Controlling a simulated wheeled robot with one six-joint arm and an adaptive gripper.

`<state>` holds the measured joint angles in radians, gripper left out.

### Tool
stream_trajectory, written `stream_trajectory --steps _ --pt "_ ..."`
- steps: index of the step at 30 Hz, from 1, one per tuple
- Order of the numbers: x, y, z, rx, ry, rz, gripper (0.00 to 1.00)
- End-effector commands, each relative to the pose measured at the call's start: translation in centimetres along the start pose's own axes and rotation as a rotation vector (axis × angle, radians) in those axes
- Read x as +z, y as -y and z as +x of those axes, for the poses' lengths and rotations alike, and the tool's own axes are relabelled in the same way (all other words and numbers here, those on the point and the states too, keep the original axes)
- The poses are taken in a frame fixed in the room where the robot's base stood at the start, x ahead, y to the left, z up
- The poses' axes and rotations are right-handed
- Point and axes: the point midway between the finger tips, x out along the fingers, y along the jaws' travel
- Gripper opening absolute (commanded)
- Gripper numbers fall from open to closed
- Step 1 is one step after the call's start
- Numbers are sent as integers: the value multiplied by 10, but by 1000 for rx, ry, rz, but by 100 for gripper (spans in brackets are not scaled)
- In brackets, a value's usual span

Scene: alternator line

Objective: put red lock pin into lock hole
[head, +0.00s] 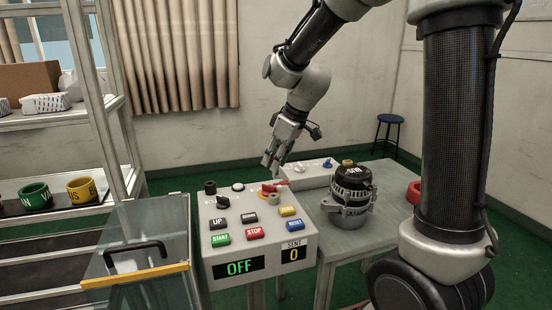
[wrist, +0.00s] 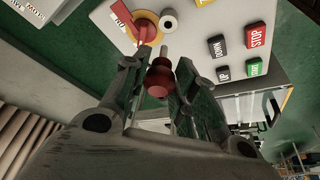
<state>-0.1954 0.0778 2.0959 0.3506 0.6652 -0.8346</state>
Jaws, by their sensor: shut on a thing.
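The red lock pin (wrist: 158,80) is between the fingers of my gripper (wrist: 157,69) in the wrist view, its metal shaft pointing toward the control panel. The lock hole, a grey round collar (wrist: 168,24), sits on the panel beside the red rotary switch (wrist: 144,30) on its yellow plate. The shaft tip is short of the collar in the picture; the height gap is hard to judge. In the head view my gripper (head: 272,161) hangs above the back edge of the panel, over the red switch (head: 273,186) and the collar (head: 273,199). The pin is barely visible there.
The grey control panel (head: 210,255) carries several coloured buttons, a black knob and an OFF display. An alternator (head: 350,190) stands on the bench to the right. A glass-topped guard with a black handle (head: 135,255) is at the left.

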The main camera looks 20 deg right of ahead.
Motion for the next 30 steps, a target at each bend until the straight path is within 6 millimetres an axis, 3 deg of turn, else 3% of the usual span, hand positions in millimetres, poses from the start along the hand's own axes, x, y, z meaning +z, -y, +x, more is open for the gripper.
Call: stream_trajectory --steps 30 --pt "21 0 49 -1 2 2 4"
